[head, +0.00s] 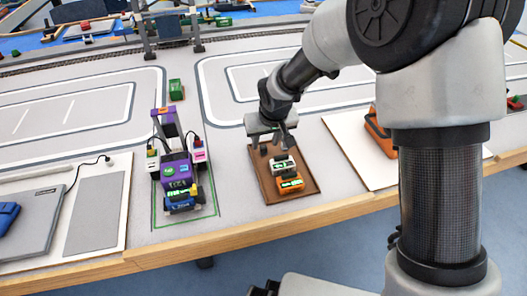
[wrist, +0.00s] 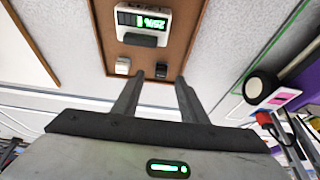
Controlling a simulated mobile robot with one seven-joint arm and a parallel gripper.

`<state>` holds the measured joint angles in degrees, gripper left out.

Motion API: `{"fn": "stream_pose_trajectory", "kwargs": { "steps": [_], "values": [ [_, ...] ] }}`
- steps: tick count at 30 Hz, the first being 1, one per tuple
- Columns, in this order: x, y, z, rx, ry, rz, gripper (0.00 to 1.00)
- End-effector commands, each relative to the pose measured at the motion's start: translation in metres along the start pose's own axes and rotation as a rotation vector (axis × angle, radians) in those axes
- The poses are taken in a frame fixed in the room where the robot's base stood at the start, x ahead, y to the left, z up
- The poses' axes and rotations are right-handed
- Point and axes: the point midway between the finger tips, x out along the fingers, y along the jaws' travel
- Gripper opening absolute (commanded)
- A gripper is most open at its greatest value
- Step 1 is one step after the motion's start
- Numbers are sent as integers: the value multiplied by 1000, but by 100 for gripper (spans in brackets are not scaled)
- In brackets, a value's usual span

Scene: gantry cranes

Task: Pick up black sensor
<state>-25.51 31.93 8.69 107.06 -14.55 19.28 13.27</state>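The small black sensor (wrist: 161,70) lies on the brown tray in the wrist view, near the tray's edge. A small white block (wrist: 122,66) sits beside it, to its left. No contact is clear. In the head view my gripper (head: 276,143) points down over the back part of the brown tray (head: 308,187), and the sensor cannot be made out there.
A white device with a green display (wrist: 143,19) and an orange device (head: 290,184) stand on the tray. A purple crane model (head: 176,170) stands to the left. An orange object (head: 380,134) lies on a white board to the right.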

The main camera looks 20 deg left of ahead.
Motion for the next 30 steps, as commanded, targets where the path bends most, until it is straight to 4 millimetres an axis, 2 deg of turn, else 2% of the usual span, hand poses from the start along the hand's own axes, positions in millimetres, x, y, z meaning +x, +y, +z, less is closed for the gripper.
{"fn": "stream_pose_trajectory", "kwargs": {
  "steps": [1, 6, 14, 17, 21, 30],
  "values": [
    [12, -2, 2, -2, -3, -1, 39],
    [30, -1, 0, 1, -1, 0, 39],
    [32, -1, 0, 1, 0, 0, 39],
    [32, -1, 0, 0, 0, 0, 26],
    [32, -1, 0, 0, 0, 0, 2],
    [30, -1, -1, 0, 1, 0, 0]
  ]
}}
